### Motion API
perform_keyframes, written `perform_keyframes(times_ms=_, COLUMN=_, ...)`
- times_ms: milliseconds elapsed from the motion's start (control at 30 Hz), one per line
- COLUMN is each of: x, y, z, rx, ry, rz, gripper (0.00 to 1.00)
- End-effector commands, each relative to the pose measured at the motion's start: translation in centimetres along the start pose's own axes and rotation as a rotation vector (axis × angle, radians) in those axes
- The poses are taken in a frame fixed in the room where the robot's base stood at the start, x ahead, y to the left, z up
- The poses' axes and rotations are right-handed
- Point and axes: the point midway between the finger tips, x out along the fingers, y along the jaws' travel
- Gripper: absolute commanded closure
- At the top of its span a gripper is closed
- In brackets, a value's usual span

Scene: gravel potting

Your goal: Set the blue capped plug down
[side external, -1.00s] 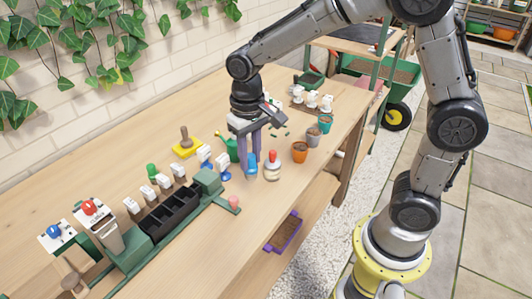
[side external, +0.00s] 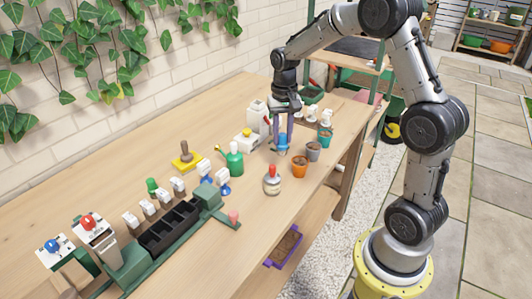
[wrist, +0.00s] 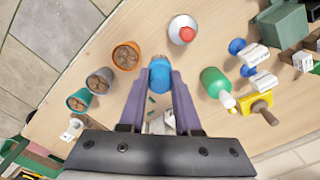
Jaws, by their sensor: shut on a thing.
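My gripper (side external: 284,146) is shut on the blue capped plug (side external: 282,150), with its purple fingers pointing down. In the wrist view the blue plug (wrist: 160,72) sits between the two fingertips (wrist: 160,85). The side view shows it over the bench, left of the pots; I cannot tell whether it touches the wood. The plug's lower part is hidden in the wrist view by its blue top.
An orange pot (side external: 300,167), a grey pot (side external: 313,151) and a teal pot (side external: 325,136) stand along the bench's right edge. A red-capped jar (side external: 272,181) and a green bottle (side external: 234,160) stand nearer the camera. A black tray (side external: 170,228) is at front left.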

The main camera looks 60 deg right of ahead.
Motion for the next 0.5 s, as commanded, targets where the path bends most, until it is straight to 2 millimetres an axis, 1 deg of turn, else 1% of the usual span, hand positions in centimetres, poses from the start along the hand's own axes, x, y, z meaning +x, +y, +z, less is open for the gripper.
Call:
perform_keyframes(times_ms=33, x=0.6, y=-0.5, z=-1.0, rx=-0.001, ry=-0.001, rz=0.0, gripper=1.0)
perform_keyframes(times_ms=133, x=1.5, y=-1.3, z=-2.9, rx=-0.001, ry=0.0, rz=0.0, gripper=1.0)
perform_keyframes(times_ms=300, x=4.6, y=-2.3, z=-5.1, rx=-0.001, ry=-0.002, rz=0.001, gripper=1.0)
perform_keyframes(times_ms=400, x=5.8, y=-2.8, z=-6.0, rx=-0.001, ry=-0.001, rz=0.0, gripper=1.0)
perform_keyframes(times_ms=500, x=6.5, y=-3.0, z=-6.6, rx=-0.001, ry=0.001, rz=-0.001, gripper=1.0)
